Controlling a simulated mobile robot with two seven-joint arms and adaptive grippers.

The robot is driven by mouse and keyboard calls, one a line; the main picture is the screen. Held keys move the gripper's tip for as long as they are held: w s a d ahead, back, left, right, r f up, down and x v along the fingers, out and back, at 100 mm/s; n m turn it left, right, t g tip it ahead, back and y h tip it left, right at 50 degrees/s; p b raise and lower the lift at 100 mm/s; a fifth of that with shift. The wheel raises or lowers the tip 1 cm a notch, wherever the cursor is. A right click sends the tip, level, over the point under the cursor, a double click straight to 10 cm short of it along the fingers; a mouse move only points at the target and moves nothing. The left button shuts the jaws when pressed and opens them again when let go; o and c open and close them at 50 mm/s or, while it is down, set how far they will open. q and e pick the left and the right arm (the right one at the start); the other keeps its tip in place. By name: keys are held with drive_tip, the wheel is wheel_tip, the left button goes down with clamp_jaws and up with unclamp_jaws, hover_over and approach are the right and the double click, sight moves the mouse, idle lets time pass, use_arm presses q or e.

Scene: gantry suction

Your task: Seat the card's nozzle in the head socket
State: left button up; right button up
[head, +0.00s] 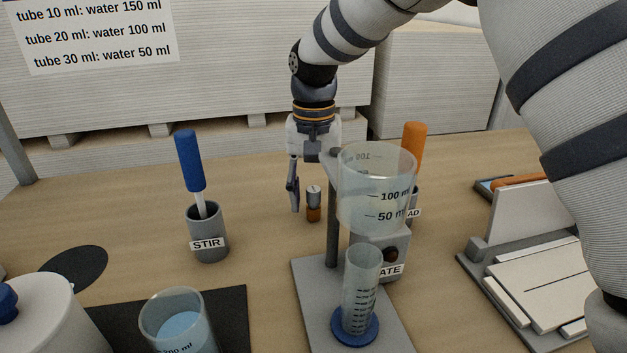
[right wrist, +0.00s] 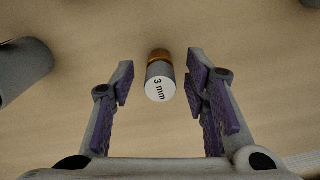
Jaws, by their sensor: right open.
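The nozzle (head: 314,205) is a small upright cylinder, grey above and orange-brown below, standing on the table behind the clear vessel stand. In the right wrist view the nozzle (right wrist: 159,80) shows a white top marked "3 mm". My right gripper (head: 308,190) is open and points down over it. In the right wrist view my right gripper (right wrist: 160,72) has one finger on each side of the nozzle, with gaps on both sides. The head socket is not clearly visible; a label ending in "AD" (head: 413,213) is partly hidden behind the clear vessel. My left gripper is not in view.
A clear vessel (head: 375,190) on a stand with a graduated tube (head: 360,290) is close to the gripper. A STIR holder (head: 208,240) stands left, an orange-handled tool (head: 414,145) behind. A wall card (head: 95,35) lists tube and water volumes. Bare table lies left of the nozzle.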

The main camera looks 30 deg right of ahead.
sight(313, 190)
drive_tip(key=shift+o, duration=0.5)
wheel_tip(313, 190, up, 11)
wheel_tip(313, 190, down, 14)
drive_tip(key=m+t+h, duration=0.1)
drive_tip(key=m, duration=0.1)
drive_tip(key=m+t+h, duration=0.1)
drive_tip(key=m+h, duration=0.1)
drive_tip(key=shift+w+d+r+t+h, duration=0.15)
drive_tip(key=shift+r+t+h, duration=0.05)
drive_tip(key=shift+t+h, duration=0.1)
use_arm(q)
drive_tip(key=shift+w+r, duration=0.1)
use_arm(e)
drive_tip(key=shift+r, duration=0.1)
clamp_jaws()
